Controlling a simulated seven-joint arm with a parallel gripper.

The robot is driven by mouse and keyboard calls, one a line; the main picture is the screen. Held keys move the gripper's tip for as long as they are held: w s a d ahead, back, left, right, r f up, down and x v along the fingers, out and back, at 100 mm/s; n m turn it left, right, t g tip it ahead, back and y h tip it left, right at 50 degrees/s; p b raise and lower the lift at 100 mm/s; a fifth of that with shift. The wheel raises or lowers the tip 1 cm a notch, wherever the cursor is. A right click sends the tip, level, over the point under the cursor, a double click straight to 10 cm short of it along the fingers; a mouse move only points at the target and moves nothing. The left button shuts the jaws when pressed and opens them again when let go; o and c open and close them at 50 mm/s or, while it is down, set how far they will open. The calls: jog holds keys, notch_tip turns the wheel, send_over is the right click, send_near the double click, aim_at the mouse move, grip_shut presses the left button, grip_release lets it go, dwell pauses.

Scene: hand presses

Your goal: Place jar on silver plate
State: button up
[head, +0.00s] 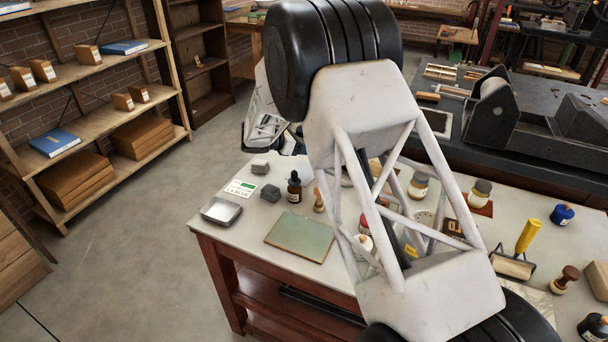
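A shallow silver plate (221,211) with raised edges lies at the left end of the pale worktable, and it looks empty. Several small jars stand on the table; I cannot tell which one is meant. One jar with a pale body and dark yellow lid area (418,186) stands behind my arm's struts. A white jar (364,243) is partly hidden by my arm. What seems to be my gripper (266,132) shows at the far left edge of my arm, above the table's back edge; its fingers are unclear.
A green plate (300,238), a dark dropper bottle (294,187) and grey blocks (270,194) are near the silver plate. My arm covers the table's middle.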

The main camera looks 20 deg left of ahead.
jog(key=shift+f, duration=0.1)
send_over(304, 174)
jog(key=shift+w+a+f, duration=0.1)
jog(key=shift+a+f, duration=0.05)
jog(key=shift+f, duration=2.85)
jog(key=shift+f, duration=1.85)
jog(key=shift+f, duration=0.15)
jog(key=o, duration=1.1)
jog(key=shift+c, duration=0.2)
jog(key=v, duration=1.2)
